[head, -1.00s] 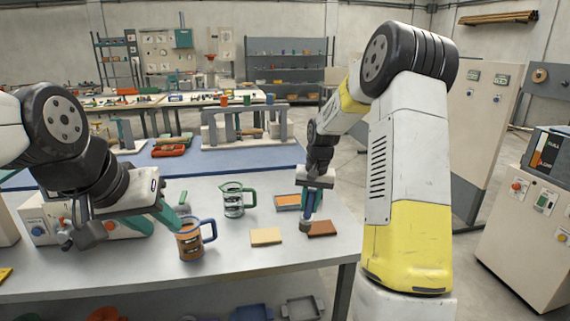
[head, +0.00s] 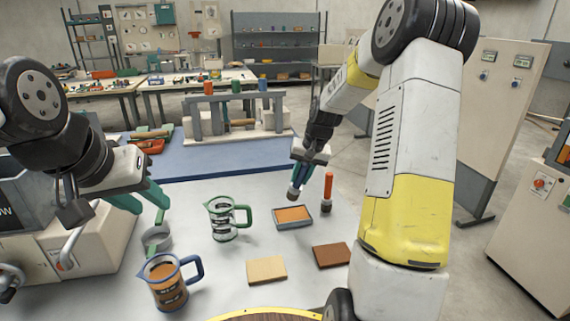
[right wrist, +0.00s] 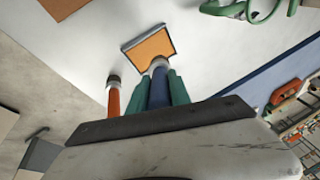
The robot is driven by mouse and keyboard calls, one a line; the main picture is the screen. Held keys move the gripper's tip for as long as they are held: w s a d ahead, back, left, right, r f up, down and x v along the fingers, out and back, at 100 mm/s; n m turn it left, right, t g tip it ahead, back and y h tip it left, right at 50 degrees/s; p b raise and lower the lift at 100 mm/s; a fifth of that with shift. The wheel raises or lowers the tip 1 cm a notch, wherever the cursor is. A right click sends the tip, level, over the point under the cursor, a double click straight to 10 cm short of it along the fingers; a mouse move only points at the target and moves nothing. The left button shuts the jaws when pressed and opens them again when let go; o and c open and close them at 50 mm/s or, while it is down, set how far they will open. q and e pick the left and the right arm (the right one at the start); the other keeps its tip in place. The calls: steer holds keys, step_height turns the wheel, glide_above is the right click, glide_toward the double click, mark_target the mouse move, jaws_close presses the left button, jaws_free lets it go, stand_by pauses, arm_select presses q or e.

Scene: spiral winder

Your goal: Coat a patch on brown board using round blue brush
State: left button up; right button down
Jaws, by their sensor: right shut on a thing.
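My right gripper (head: 306,172) is shut on the round blue brush (head: 294,190), held head down at the far side of the paint tray (head: 278,226). In the right wrist view the blue brush (right wrist: 158,92) sits between the teal fingers and its head overlaps the tray's edge; contact with the orange paint cannot be told. The brown board (head: 332,255) lies flat in front of the tray, plain brown with no coated patch visible.
An orange-handled brush (head: 327,192) stands right of the tray. A tan board (head: 266,270) lies left of the brown board.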

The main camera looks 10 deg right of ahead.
mark_target(300, 190)
steer(key=shift+w, duration=0.2)
steer(key=shift+f, duration=2.95)
steer(key=shift+f, duration=0.7)
steer(key=shift+r, duration=3.55)
